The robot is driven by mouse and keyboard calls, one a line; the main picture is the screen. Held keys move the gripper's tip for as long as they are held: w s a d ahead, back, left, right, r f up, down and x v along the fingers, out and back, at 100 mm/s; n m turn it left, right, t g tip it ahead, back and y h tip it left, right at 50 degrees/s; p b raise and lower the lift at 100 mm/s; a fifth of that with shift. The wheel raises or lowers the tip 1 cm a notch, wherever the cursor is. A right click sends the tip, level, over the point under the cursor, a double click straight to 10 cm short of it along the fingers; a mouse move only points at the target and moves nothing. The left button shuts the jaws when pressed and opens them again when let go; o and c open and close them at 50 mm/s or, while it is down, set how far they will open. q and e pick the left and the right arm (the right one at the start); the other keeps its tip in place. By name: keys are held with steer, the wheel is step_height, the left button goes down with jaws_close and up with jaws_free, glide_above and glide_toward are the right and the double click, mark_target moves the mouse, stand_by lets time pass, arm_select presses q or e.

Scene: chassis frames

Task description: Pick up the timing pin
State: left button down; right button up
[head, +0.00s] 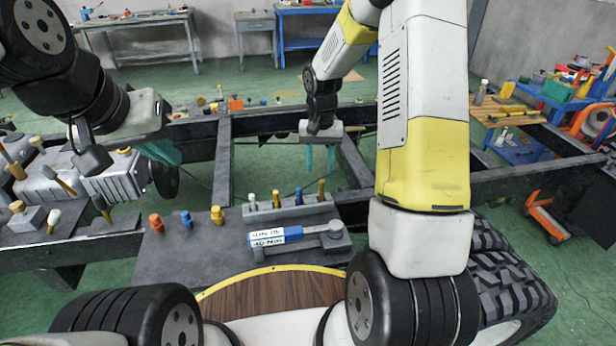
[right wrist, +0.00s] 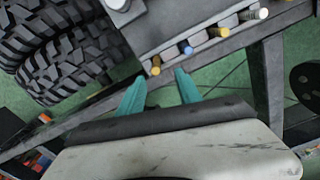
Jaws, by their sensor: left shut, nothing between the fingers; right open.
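Several slim pins stand in a grey rack (head: 290,209) on the grey plate: a white one (head: 252,201), a yellow one (head: 276,199), a blue one (head: 299,196) and a yellow one (head: 322,191) at the right end. I cannot tell which is the timing pin. My right gripper (head: 320,166) is open and empty, beyond the rack. In the right wrist view its fingertips (right wrist: 160,80) point towards the end yellow pin (right wrist: 155,66), apart from it as far as I can see. My left gripper (head: 172,158) is shut and empty at the left, near the grey engine block.
Orange (head: 156,222), blue (head: 186,219) and yellow (head: 217,215) pegs stand on the plate, left of the rack. A grey tool with a blue-and-white label (head: 267,237) lies in front of the rack. Dark frame rails (head: 224,170) surround the plate.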

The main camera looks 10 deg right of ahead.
mark_target(322, 180)
steer(key=f, duration=0.7)
steer(key=shift+s+d, duration=0.1)
steer(key=shift+d, duration=0.3)
jaws_close()
stand_by(0.9)
